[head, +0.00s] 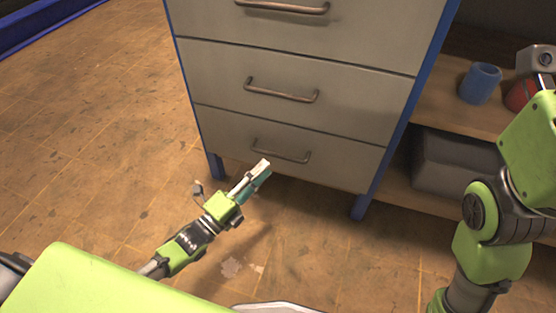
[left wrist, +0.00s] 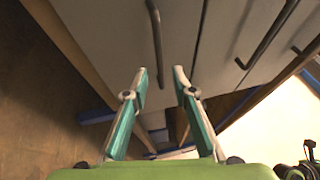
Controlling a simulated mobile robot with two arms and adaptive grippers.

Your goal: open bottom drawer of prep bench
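The prep bench (head: 179,72) has grey drawer fronts and a blue frame. Its bottom drawer (head: 340,165) is closed, flush with the drawers above. The bottom drawer's thin metal bar handle (head: 281,154) is in the middle of the head view and also shows in the left wrist view (left wrist: 156,40). My left gripper (head: 264,172) is low in front of this drawer, just below and left of the handle. In the left wrist view my left gripper (left wrist: 160,72) is open and empty, with the handle ahead of the gap between its fingers. My right gripper is out of view.
The middle drawer (head: 350,98) and the top drawer (head: 350,40) are closed, each with a bar handle. A wooden shelf at right holds a blue cup (head: 480,83) and a red object (head: 521,94). A grey bin (head: 455,163) sits below. The floor (head: 110,130) at left is clear.

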